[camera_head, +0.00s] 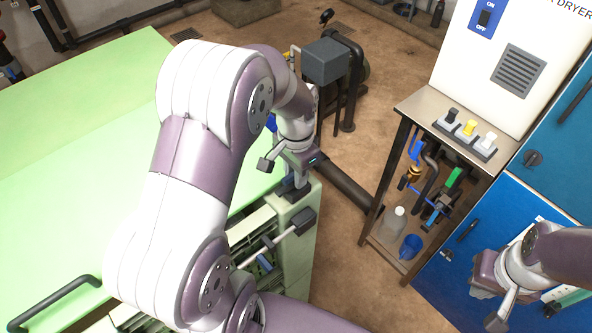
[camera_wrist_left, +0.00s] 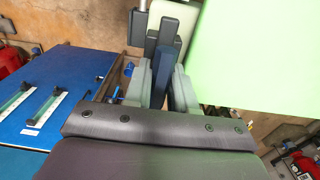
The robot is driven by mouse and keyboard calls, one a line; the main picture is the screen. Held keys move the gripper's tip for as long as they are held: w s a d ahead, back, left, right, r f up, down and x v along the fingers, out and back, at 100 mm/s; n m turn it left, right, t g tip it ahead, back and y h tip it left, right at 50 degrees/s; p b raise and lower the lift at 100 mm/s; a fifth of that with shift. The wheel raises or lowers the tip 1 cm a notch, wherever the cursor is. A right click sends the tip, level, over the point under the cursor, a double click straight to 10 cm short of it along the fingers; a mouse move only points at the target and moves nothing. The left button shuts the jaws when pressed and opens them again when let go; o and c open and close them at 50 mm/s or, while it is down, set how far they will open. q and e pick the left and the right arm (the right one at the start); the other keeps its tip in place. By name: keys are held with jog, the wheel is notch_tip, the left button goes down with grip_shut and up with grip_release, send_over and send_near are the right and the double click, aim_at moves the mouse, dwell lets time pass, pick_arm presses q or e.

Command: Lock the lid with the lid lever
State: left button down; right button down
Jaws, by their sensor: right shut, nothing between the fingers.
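The light green lid (camera_head: 75,170) lies as a broad flat panel over the machine at the left, and its green surface also shows in the left wrist view (camera_wrist_left: 260,50). My left gripper (camera_head: 296,187) points down at the lid's right corner, beside a dark lever part on the green body (camera_head: 300,250). In the left wrist view, a dark bar (camera_wrist_left: 162,72) stands between the grey fingers; whether they grip it is unclear. A metal rod with a dark block handle (camera_head: 303,220) sticks out just below. My right gripper (camera_head: 484,289) is shut and empty by the blue cabinet, its fingers partly hidden.
A narrow bench (camera_head: 420,110) with black, yellow and white switches stands right of the machine, with a bottle (camera_head: 394,222) and a blue cup (camera_head: 411,246) on its lower shelf. A blue cabinet (camera_head: 430,285) fills the lower right. Brown floor lies between.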

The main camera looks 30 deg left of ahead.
pick_arm(q)
jog(key=shift+w, duration=0.15)
jog(key=shift+m, duration=0.4)
jog(key=m, duration=0.2)
jog(key=shift+r+m, duration=0.1)
jog(key=shift+m, duration=0.3)
jog(key=m, duration=0.5)
jog(key=shift+d, duration=0.1)
jog(key=m, duration=0.5)
jog(key=shift+s+m+p, duration=0.2)
jog(key=shift+m+p, duration=0.1)
jog(key=shift+m, duration=1.9)
jog(key=shift+f, duration=0.2)
